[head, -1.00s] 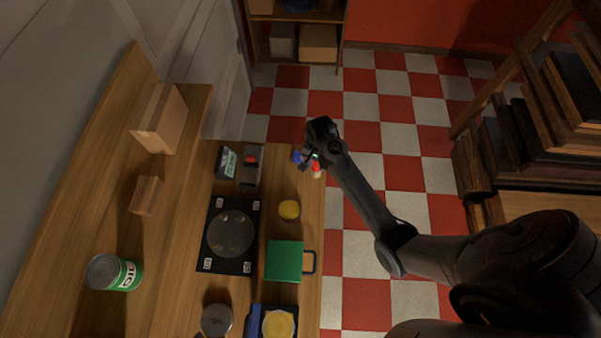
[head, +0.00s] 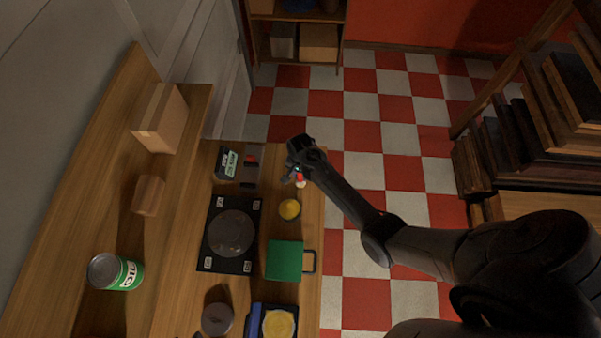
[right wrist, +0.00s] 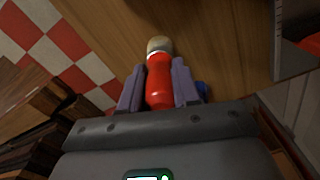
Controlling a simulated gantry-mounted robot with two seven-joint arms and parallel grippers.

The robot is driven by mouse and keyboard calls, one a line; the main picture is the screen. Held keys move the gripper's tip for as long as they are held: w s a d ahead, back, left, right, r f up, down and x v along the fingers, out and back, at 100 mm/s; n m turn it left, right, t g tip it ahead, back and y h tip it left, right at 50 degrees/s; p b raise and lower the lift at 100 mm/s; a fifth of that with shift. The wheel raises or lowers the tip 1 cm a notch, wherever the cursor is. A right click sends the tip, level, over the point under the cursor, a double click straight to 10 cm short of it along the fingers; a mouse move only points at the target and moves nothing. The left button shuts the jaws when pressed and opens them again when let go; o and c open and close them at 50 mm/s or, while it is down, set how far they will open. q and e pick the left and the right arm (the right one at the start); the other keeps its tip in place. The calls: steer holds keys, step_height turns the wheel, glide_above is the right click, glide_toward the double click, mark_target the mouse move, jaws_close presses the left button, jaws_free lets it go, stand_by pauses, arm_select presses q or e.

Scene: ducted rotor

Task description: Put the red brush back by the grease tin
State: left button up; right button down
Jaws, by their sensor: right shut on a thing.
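The red brush (right wrist: 160,82) is between the two fingers of my right gripper (right wrist: 160,88), which is shut on its red handle. Its pale tan head points away from the wrist. In the head view my right gripper (head: 295,176) is over the far right end of the workbench (head: 315,215), with a little of the brush (head: 299,180) showing below it. No tin is clearly marked as grease; a round grey-lidded tin (head: 217,319) stands near the front, and a small round yellow thing (head: 289,209) lies nearer the gripper. My left gripper does not show clearly.
A black plate with a grey disc (head: 230,233) and a green box with a handle (head: 284,260) lie nearby. A dark boxed item (head: 227,163) and a grey holder (head: 251,170) stand left of the gripper. A green-white can (head: 116,272) is on the left shelf. Something blue (right wrist: 202,90) is behind one finger.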

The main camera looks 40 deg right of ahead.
steer(key=c, duration=0.8)
jaws_free()
steer(key=shift+f, duration=0.1)
steer(key=shift+r, duration=0.4)
step_height(320, 180, up, 11)
steer(key=shift+r, duration=0.15)
steer(key=s+a+r+n+t, duration=0.1)
steer(key=s+a+r+n, duration=0.2)
steer(key=s+n, duration=0.2)
steer(key=s+a+r+n+t, duration=0.1)
steer(key=s+a+r+n, duration=0.2)
steer(key=s, duration=0.6)
steer(key=s+a+r+n+t, duration=0.1)
steer(key=s+a+r+n, duration=0.2)
steer(key=s+n, duration=0.3)
steer(key=shift+s+a+n+t, duration=0.15)
steer(key=shift+s+n+t, duration=0.2)
steer(key=shift+s, duration=0.7)
